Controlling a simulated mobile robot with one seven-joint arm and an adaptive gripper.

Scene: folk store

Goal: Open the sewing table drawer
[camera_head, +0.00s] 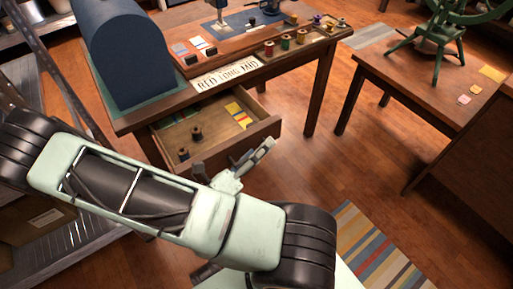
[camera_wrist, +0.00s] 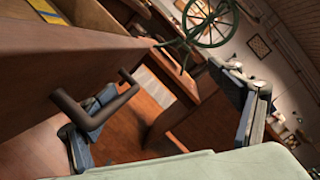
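The sewing table (camera_head: 318,85) has its drawer (camera_head: 262,134) pulled out, with its inside showing. Dark spools (camera_head: 196,133) and yellow and coloured cards (camera_head: 238,113) lie in the drawer. In the wrist view, a dark bar handle (camera_wrist: 122,100) sticks out from the wooden front at left. My gripper (camera_wrist: 172,85) is open, its fingers wide apart. One finger is beside the handle, partly behind it; I cannot tell whether they touch. The other finger is well to the right.
A second table (camera_head: 420,85) with a green wheel device is at right. A striped rug (camera_head: 372,255) lies on the open floor.

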